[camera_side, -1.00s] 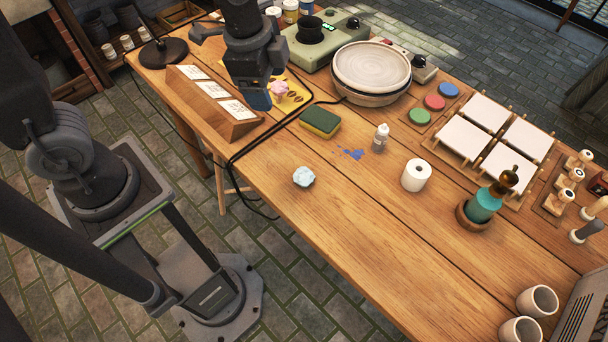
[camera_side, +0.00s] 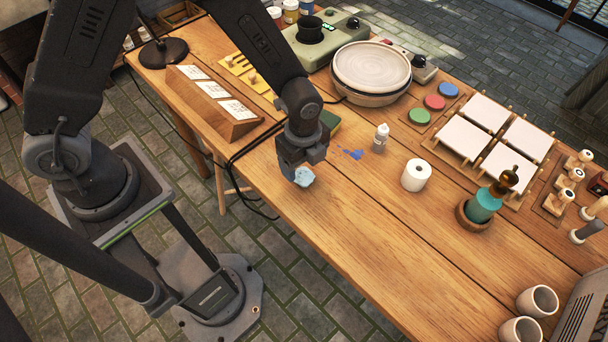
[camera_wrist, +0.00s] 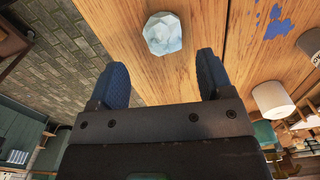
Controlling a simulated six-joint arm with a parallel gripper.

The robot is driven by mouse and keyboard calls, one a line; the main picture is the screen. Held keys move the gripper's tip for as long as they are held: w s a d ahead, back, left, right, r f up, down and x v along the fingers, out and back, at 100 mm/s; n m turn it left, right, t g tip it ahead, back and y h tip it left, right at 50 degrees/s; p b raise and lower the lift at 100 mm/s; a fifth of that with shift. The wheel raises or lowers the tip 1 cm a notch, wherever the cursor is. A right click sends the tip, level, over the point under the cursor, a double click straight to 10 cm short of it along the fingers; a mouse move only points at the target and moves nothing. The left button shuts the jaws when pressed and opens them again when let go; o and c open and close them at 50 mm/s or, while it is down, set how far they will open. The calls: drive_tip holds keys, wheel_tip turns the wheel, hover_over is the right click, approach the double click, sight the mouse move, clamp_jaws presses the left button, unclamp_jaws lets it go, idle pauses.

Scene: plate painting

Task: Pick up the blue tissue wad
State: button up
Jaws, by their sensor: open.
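The blue tissue wad (camera_side: 305,177) is a pale blue crumpled ball on the wooden table near its front edge. My gripper (camera_side: 294,174) is just above and beside it in the side view and partly hides it. In the wrist view, the wad (camera_wrist: 162,34) lies ahead of the fingertips, roughly midway between them. My gripper (camera_wrist: 163,74) is open there, with its two dark blue fingers wide apart and nothing between them. I cannot tell exactly how high the fingertips are above the table.
The green sponge (camera_side: 330,122) is behind my gripper, partly hidden.

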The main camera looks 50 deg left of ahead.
sight(304, 173)
drive_tip(key=shift+w+a+f, duration=0.1)
drive_tip(key=shift+w+f, duration=0.05)
drive_tip(key=shift+f, duration=1.3)
drive_tip(key=shift+w+f, duration=0.1)
drive_tip(key=shift+f, duration=1.35)
drive_tip(key=shift+c, duration=0.4)
drive_tip(key=c, duration=1)
